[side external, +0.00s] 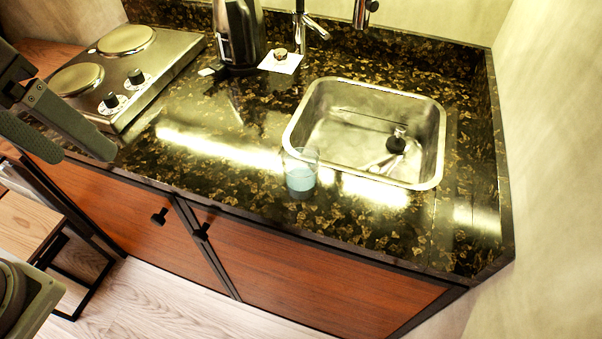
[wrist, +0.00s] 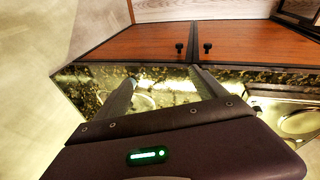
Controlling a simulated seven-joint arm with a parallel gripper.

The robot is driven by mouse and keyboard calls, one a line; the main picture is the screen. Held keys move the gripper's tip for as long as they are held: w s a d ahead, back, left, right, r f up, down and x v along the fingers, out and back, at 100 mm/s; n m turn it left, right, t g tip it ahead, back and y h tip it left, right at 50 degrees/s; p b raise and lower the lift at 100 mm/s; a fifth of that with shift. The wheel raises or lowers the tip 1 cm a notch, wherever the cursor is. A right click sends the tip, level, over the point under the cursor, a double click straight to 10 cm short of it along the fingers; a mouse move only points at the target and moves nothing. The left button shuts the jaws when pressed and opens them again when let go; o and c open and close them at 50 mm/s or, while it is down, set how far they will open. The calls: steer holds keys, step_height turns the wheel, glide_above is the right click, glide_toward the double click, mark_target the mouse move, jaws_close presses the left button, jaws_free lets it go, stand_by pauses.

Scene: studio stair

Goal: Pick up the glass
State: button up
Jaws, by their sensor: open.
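The glass (side external: 301,172) is a clear tumbler with pale blue in its lower part. It stands upright on the dark speckled counter (side external: 230,180), just in front of the sink's near-left corner in the side view. My gripper (side external: 84,156) is at the left of the side view, its two fingers apart and nothing between them. It is well to the left of the glass, with a wide gap. In the wrist view my gripper (wrist: 163,76) points toward the counter's front edge. I cannot clearly make out the glass there; the left finger may cover it.
A metal sink (side external: 320,130) with a faucet (side external: 305,22) lies behind the glass. A two-plate stove (side external: 120,65) is at the left, a kettle (side external: 238,35) at the back. A small item on a white card (side external: 281,62) sits beside the kettle. Counter right of the glass is clear.

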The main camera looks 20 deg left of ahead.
steer(key=w+d+f+n+g+h, duration=0.4)
steer(key=w+d+f+n+h, duration=0.2)
steer(key=w+d, duration=0.45)
steer(key=n+h, duration=0.3)
steer(key=n, duration=0.2)
glide_toward(316, 177)
steer(key=s+a, duration=0.1)
steer(key=s, duration=0.2)
steer(key=w+f+n, duration=0.1)
steer(key=w+d+f+n+t+h, duration=0.1)
steer(key=f+n, duration=0.1)
steer(key=w+d+f+n+h, duration=0.1)
steer(key=shift+w+f+n, duration=0.2)
steer(key=shift+f+n, duration=0.2)
steer(key=shift+t+h, duration=0.3)
steer(key=x, duration=0.7)
steer(key=shift+s+d+r, duration=0.3)
steer(key=shift+s+d, duration=0.05)
jaws_close()
steer(key=shift+r, duration=0.1)
